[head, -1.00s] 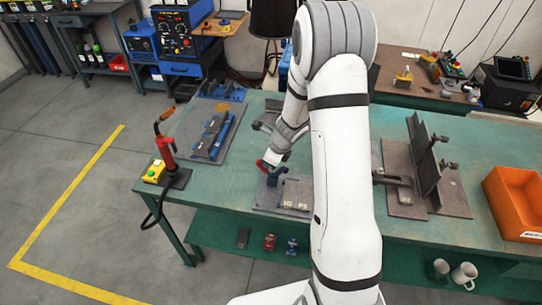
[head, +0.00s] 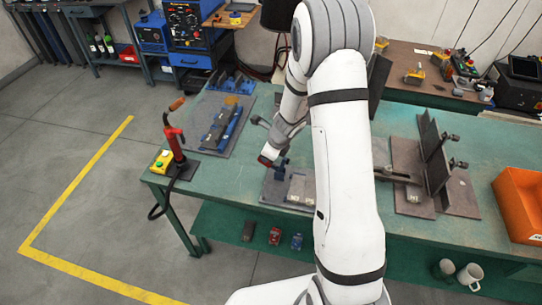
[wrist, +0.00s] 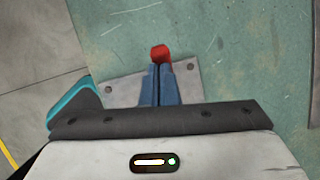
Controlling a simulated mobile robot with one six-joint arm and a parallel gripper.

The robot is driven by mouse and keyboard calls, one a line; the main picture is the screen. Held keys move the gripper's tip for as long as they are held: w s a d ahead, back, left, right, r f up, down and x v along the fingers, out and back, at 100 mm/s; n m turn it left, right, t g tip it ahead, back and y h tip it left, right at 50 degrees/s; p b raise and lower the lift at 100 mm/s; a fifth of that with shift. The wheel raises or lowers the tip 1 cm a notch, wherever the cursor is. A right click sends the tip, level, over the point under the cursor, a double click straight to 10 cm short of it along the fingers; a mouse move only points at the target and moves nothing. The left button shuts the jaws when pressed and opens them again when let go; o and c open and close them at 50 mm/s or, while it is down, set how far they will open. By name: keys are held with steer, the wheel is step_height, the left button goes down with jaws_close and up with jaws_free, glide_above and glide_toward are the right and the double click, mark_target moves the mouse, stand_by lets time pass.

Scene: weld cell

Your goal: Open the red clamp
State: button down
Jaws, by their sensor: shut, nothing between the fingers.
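The red clamp (head: 266,161) shows as a small red end beside a blue part, at the grey fixture plate (head: 274,192) near the table's front edge. My gripper (wrist: 158,66) is shut and empty, its two blue fingers together in the wrist view. The red end (wrist: 160,52) shows just beyond the fingertips; I cannot tell whether they touch it. The rest of the clamp is hidden behind my fingers and arm. The grey plate (wrist: 190,78) with bolts lies below the fingers.
The red torch (head: 174,140) stands at the table's left end beside a yellow button box (head: 162,160). A blue fixture (head: 222,128) lies behind it. Dark upright plates (head: 433,155) and an orange bin (head: 522,205) are to the right. Bare green table (head: 215,172) lies left of the clamp.

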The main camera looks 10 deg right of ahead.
steer(key=shift+a, duration=0.15)
steer(key=shift+r+p, duration=0.3)
steer(key=shift+p, duration=0.05)
step_height(320, 180, up, 9)
steer(key=a+p, duration=0.2)
steer(key=p, duration=0.5)
steer(key=shift+s, duration=0.25)
steer(key=shift+r, duration=0.1)
